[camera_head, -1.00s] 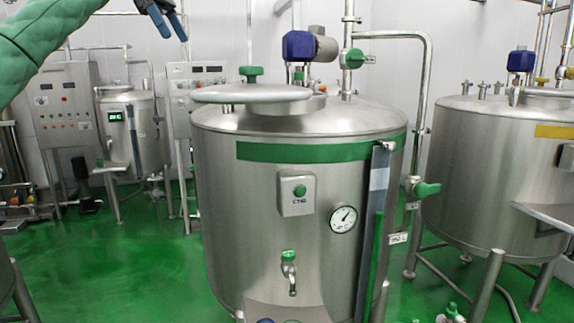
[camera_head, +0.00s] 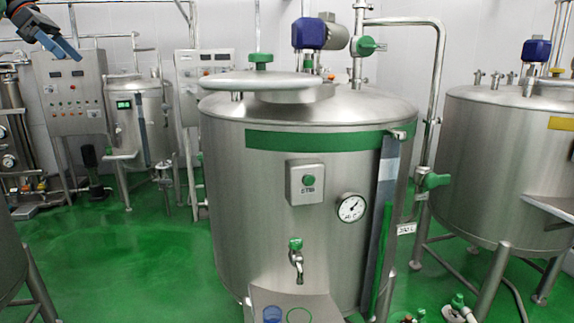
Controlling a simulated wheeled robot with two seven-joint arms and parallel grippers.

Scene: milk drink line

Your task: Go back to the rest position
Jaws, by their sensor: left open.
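My left gripper (camera_head: 62,48) is at the top left corner of the head view. It is open and empty, with blue-grey fingers, in front of a control panel in the background. It is well to the left of the large steel tank (camera_head: 250,200) and touches nothing that I can see. My right gripper is not in view.
The tank has a round lid (camera_head: 262,80), a green-handled tap (camera_head: 296,258), a gauge (camera_head: 351,207) and a small shelf (camera_head: 335,308) below. A second tank (camera_head: 490,170) stands right. A control panel (camera_head: 70,95) stands back left. Green floor (camera_head: 150,260) is clear at left.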

